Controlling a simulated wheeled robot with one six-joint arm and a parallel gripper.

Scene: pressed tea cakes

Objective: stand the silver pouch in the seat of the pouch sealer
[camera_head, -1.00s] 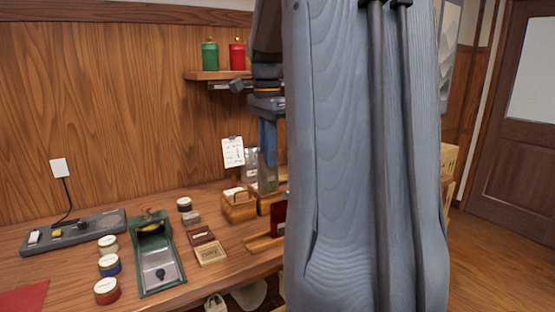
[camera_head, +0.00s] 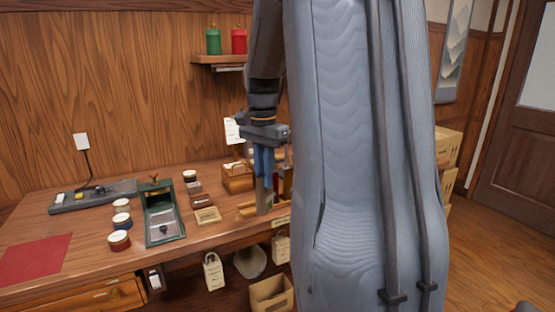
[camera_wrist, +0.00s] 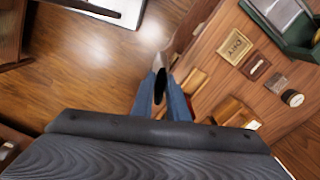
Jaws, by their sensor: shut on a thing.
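My gripper (camera_head: 264,172) points down near the front edge of the bench, its blue fingers shut on the silver pouch (camera_head: 265,197). The pouch hangs upright below the fingers as a narrow grey strip; whether its bottom touches anything cannot be told. In the wrist view the gripper (camera_wrist: 161,92) shows the pouch (camera_wrist: 159,64) between its fingertips, with a dark patch near them. A green device with a grey bed (camera_head: 163,224) and a long grey corded base (camera_head: 95,201) stand on the bench to the left. I cannot tell which is the pouch sealer.
Several round tins, one red-sided (camera_head: 119,240), stand left of the green device. A lettered tan block (camera_head: 207,215), small blocks and a wooden caddy (camera_head: 237,180) lie between it and my gripper. A red mat (camera_head: 35,258) lies front left. My arm hides the right side.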

